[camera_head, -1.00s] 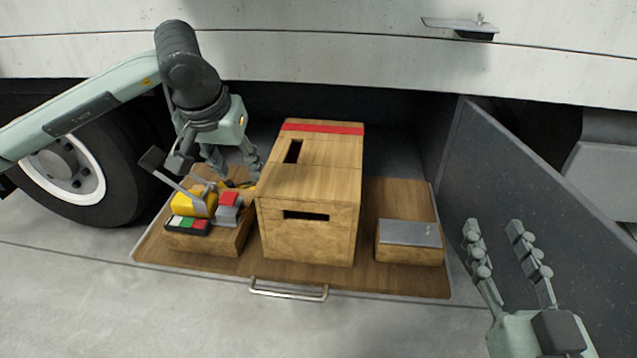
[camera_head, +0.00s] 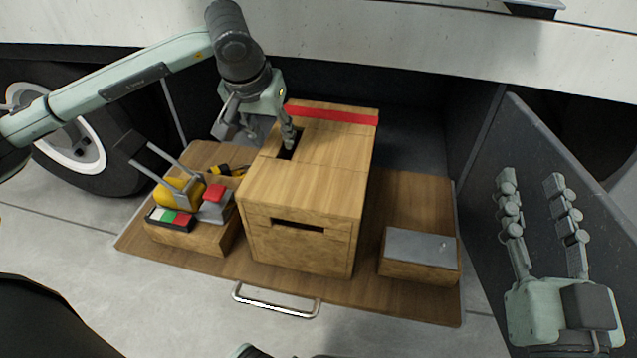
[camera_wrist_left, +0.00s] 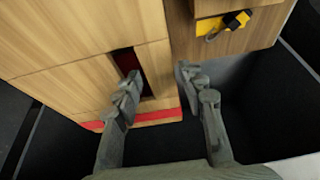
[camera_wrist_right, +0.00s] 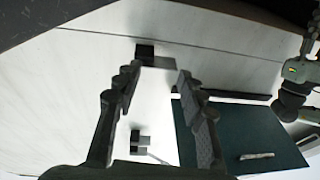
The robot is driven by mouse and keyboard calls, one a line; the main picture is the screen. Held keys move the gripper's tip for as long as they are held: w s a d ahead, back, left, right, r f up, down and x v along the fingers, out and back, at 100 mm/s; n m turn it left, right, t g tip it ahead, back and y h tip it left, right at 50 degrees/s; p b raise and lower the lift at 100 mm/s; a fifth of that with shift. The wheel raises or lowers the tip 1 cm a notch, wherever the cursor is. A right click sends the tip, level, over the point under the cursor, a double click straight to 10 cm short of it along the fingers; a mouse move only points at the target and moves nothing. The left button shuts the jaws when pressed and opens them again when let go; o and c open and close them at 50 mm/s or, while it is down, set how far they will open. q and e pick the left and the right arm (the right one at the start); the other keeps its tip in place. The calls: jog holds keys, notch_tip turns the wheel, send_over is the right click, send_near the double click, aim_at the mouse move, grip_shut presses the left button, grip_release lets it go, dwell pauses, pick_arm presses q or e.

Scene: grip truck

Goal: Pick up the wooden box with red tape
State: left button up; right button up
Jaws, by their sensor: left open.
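The wooden box (camera_head: 305,190) with a band of red tape (camera_head: 332,115) across its far end stands upright on the wooden tray. It has a slot in its top and another in its front. My left gripper (camera_head: 262,134) is open at the box's left top edge. In the left wrist view the gripper (camera_wrist_left: 157,80) has one finger at the top slot (camera_wrist_left: 128,62) and the other outside the side wall. I cannot tell how deep the finger reaches. My right gripper (camera_head: 536,182) is open and empty, to the right of the tray.
A wooden block (camera_head: 195,238) with yellow and red items stands left of the box. A low block with a grey top (camera_head: 421,245) stands to its right. The tray (camera_head: 400,297) has a metal handle (camera_head: 275,302) in front. A dark panel (camera_head: 540,150) stands at the right.

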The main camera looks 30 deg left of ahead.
pick_arm(q)
jog(key=shift+x, duration=1.4)
grip_shut()
pick_arm(e)
jog(key=shift+s+a+r+t+y, duration=0.1)
jog(key=shift+s+r+t+y, duration=0.1)
jog(key=shift+r, duration=0.2)
jog(key=shift+s+a+r+t+y, duration=0.1)
jog(key=shift+r+t, duration=0.1)
jog(key=shift+r, duration=0.2)
pick_arm(q)
jog(key=shift+w+r, duration=0.25)
pick_arm(e)
jog(key=shift+w, duration=0.1)
